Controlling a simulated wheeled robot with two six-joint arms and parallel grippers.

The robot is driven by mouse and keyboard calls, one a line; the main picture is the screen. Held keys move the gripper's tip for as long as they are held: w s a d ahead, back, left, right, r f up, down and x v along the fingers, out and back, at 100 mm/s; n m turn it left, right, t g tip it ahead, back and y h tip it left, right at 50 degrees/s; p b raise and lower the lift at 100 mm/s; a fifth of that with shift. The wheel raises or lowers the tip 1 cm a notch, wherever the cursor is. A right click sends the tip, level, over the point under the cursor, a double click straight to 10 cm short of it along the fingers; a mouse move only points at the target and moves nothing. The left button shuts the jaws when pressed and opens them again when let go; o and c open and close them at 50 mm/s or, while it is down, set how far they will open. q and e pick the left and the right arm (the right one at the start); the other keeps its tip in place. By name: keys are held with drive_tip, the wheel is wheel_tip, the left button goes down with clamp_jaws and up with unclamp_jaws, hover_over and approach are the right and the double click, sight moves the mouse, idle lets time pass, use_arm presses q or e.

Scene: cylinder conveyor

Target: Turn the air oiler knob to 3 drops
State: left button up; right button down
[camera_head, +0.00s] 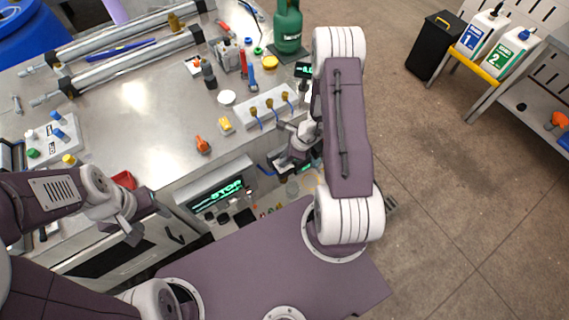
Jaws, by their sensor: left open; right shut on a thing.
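My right gripper (281,164) reaches down in front of the bench's front edge, right of the green-lit display. It is shut on a small part there that appears to be the air oiler knob. The jaws and wrist hide most of that part, so I cannot read its setting or the drops. My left gripper (153,208) is open and empty. It hangs near the bench's front edge at the left, well apart from the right gripper.
The metal bench (140,125) carries cylinders, a blue pen (120,50), an orange-red part (202,145) and a white valve block (268,108). A green gas bottle (288,28) stands at the back. A display panel (215,196) reads STOP.

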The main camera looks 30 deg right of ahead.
use_arm(q)
drive_tip(key=shift+f+b, duration=0.85)
drive_tip(key=shift+f, duration=0.45)
use_arm(e)
drive_tip(key=shift+m, duration=0.5)
drive_tip(key=c, duration=1.3)
unclamp_jaws()
use_arm(q)
wheel_tip(320, 180, up, 3)
drive_tip(key=p, duration=0.3)
drive_tip(key=shift+r, duration=0.1)
use_arm(e)
drive_tip(key=v, duration=0.9)
drive_tip(key=shift+s, duration=0.15)
drive_tip(key=shift+a, duration=0.1)
